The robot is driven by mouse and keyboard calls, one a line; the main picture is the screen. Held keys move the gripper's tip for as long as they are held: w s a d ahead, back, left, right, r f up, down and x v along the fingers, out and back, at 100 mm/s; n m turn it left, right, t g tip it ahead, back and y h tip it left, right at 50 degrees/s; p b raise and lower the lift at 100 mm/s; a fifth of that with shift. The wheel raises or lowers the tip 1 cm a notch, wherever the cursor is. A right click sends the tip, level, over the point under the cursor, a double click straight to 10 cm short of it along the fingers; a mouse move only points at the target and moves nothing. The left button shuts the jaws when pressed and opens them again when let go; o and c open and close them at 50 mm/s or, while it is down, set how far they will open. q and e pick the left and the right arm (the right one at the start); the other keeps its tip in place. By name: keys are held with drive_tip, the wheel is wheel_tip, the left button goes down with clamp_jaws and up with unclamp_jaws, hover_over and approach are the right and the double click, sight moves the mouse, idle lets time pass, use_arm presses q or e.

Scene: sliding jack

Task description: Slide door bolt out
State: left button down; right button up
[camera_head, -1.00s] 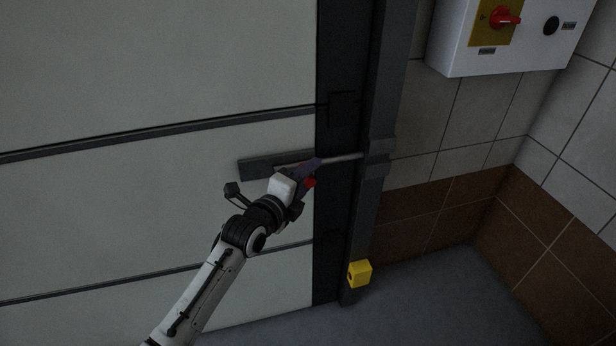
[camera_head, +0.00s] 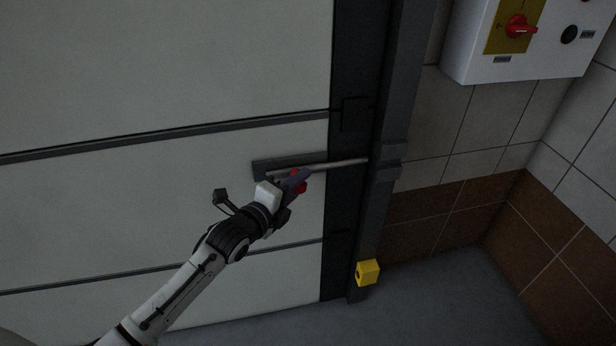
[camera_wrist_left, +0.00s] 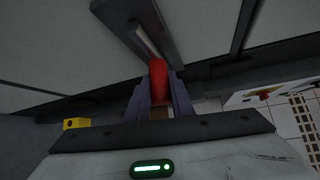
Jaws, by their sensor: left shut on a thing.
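The door bolt is a grey metal rod (camera_head: 340,163) running from a dark backing plate (camera_head: 264,164) on the pale door panel to a bracket (camera_head: 387,160) on the dark door post. The rod's right end still meets the bracket. My left gripper (camera_head: 297,181) is at the bolt's left part, shut on its red handle (camera_wrist_left: 158,78). In the left wrist view the handle stands between the purple fingers (camera_wrist_left: 160,95), with the plate and rod above it. My right gripper is in neither view.
A yellow block (camera_head: 368,272) sits low on the post near the floor. A white control box (camera_head: 520,45) with a red switch hangs on the tiled wall at the upper right. The door face left of my arm is clear.

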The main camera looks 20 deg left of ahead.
use_arm(q)
drive_tip(key=c, duration=1.5)
unclamp_jaws()
drive_tip(key=shift+s+a, duration=0.1)
drive_tip(key=shift+a, duration=0.1)
drive_tip(key=shift+c, duration=0.2)
drive_tip(key=v, duration=1)
drive_tip(key=shift+s+p, duration=0.15)
drive_tip(key=shift+p, duration=0.25)
drive_tip(key=s+d+f+n+g, duration=0.3)
drive_tip(key=s+d+f+n, duration=0.1)
drive_tip(key=s+f+n, duration=0.6)
drive_tip(key=s+d+f+n+g, duration=0.4)
drive_tip(key=s+d+f+n, duration=0.1)
drive_tip(key=s+f+n, duration=0.5)
drive_tip(key=shift+s+d+f, duration=0.3)
drive_tip(key=shift+s+f, duration=0.2)
drive_tip(key=shift+s, duration=0.55)
